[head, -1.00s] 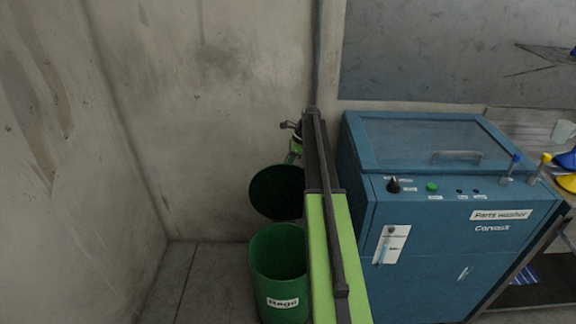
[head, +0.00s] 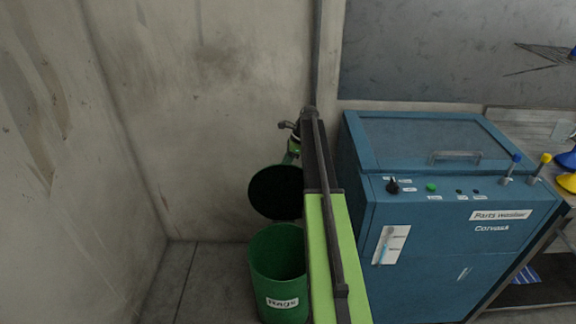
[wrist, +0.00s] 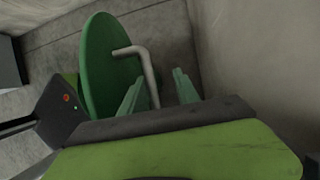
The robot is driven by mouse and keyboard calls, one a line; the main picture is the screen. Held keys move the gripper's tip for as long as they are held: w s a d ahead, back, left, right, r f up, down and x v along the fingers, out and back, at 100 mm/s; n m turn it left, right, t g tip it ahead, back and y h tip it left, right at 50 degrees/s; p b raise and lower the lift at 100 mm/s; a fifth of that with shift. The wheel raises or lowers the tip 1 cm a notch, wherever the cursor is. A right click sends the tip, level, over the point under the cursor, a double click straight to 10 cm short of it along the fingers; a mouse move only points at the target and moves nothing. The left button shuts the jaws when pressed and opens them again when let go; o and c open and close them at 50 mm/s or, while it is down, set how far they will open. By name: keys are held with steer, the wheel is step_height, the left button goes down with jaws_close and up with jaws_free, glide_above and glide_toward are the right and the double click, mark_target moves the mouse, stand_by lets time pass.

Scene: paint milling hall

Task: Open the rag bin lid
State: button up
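The green rag bin (head: 278,275), labelled "Rags", stands on the floor left of the blue parts washer. Its round lid (head: 274,192) is raised and tilted up at the back, and the bin's mouth is uncovered. In the wrist view the lid (wrist: 105,70) shows with a bent grey handle (wrist: 146,68) on its face. My gripper's green fingers (wrist: 156,92) stand apart on the two sides of the handle's lower end; whether they touch it I cannot tell. In the head view my arm hides the gripper's fingertips and the bin's right edge.
The blue parts washer (head: 455,240) stands right of my arm. Concrete walls (head: 200,110) close off the back and left. The floor (head: 200,285) left of the bin is clear. A bench (head: 540,130) with blue and yellow funnels is at the far right.

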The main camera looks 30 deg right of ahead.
steer(key=p+v, duration=1.5)
steer(key=v, duration=0.2)
steer(key=shift+r+p, duration=0.2)
steer(key=shift+p, duration=0.1)
steer(key=shift+f, duration=0.1)
